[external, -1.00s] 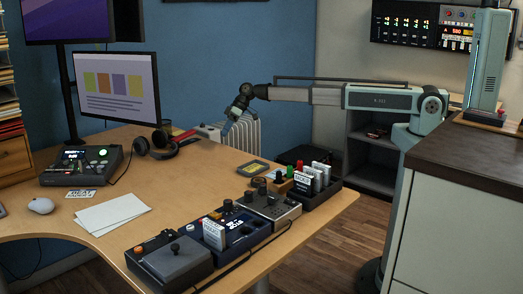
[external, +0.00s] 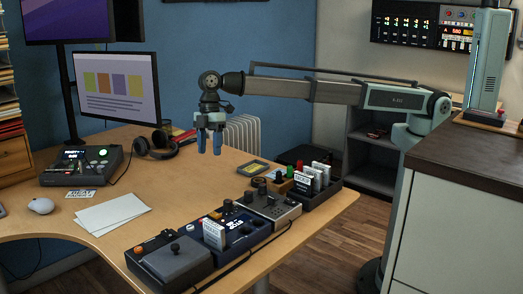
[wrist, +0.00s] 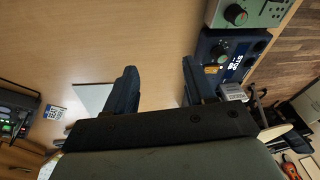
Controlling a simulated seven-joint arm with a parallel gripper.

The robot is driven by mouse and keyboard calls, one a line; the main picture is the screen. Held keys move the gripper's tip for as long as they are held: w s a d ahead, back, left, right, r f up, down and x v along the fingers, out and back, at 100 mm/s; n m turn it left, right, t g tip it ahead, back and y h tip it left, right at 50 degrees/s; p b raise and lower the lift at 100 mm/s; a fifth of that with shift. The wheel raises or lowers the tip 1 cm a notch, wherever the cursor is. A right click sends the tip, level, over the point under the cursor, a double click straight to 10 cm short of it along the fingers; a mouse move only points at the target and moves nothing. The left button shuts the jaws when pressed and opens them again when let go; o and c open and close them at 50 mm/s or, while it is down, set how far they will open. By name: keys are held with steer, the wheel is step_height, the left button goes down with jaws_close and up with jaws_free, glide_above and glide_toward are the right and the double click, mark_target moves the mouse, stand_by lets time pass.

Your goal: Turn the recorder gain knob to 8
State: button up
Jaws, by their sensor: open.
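Several units with knobs stand along the desk's right edge; I cannot tell for sure which is the recorder. A dark blue unit (external: 246,233) has a lit display, knobs and a white card; a grey unit (external: 285,209) with dark knobs sits behind it. In the wrist view the blue unit (wrist: 233,62) shows a round dark knob (wrist: 219,50), and a grey-green unit (wrist: 258,10) has another knob (wrist: 236,14). Dial markings are too small to read. My gripper (external: 209,151) is open and empty, pointing down above the desk, behind these units; its fingers (wrist: 160,88) are apart.
A black console (external: 82,172) with a lit display and green button stands at the left of the desk. Headphones (external: 163,146), white sheets (external: 112,213) and a mouse (external: 40,206) lie there. A joystick unit (external: 180,265) is at the front. The desk's middle is clear.

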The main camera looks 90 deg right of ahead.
mark_target(227, 201)
steer(key=s+a+r+n+h, duration=0.1)
steer(key=s+a+r+n, duration=0.15)
steer(key=a, duration=0.55)
steer(key=s+a+r+n+h, duration=0.1)
steer(key=s+a+h, duration=0.15)
steer(key=a, duration=0.55)
steer(key=shift+g+y, duration=0.3)
steer(key=shift+y, duration=0.05)
steer(key=f, duration=1.4)
steer(key=shift+s+f, duration=0.1)
steer(key=shift+s, duration=0.25)
jaws_close()
